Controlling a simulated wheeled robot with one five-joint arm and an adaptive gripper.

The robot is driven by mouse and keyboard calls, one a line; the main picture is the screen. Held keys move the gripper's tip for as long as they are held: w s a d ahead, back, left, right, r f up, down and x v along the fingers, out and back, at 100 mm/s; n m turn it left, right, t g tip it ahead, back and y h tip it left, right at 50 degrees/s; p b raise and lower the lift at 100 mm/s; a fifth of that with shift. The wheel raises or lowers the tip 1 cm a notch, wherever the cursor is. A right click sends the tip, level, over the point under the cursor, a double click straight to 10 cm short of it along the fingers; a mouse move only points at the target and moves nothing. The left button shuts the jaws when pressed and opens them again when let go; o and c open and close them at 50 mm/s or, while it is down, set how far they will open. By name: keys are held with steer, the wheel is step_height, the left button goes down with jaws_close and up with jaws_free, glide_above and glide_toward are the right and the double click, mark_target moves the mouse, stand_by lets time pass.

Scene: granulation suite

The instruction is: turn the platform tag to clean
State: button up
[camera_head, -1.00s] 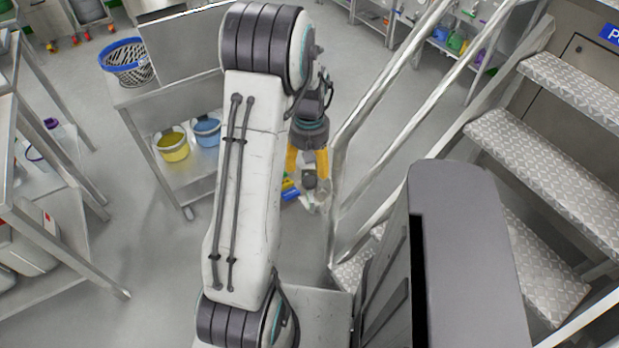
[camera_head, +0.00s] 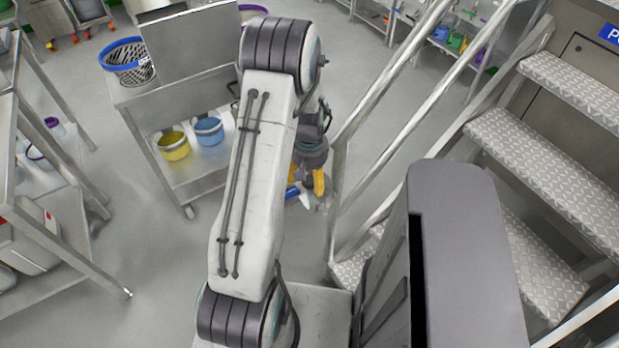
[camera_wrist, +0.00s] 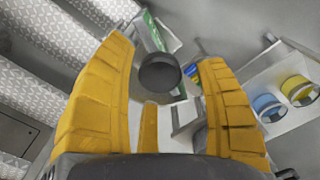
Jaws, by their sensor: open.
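My gripper (camera_head: 308,180) is open beside the lower end of the platform's handrail; its yellow fingers show in both views. In the wrist view, the spread fingers (camera_wrist: 168,58) have a dark round knob (camera_wrist: 160,76) between them, with no finger visibly closed on it. A plate with a green-and-white face (camera_wrist: 154,32) lies just beyond the knob; I cannot read it or be sure it is the platform tag. In the head view my gripper hides most of this spot.
Metal stairs (camera_head: 545,140) with a sloping handrail (camera_head: 385,100) rise at the right. A steel trolley (camera_head: 190,185) holds a yellow bucket (camera_head: 173,150) and a blue bucket (camera_head: 208,135), with a blue-rimmed basket (camera_head: 128,68) on top. Open floor lies between trolley and left rack.

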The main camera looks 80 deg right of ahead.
steer(key=shift+f, duration=0.3)
steer(key=shift+o, duration=0.2)
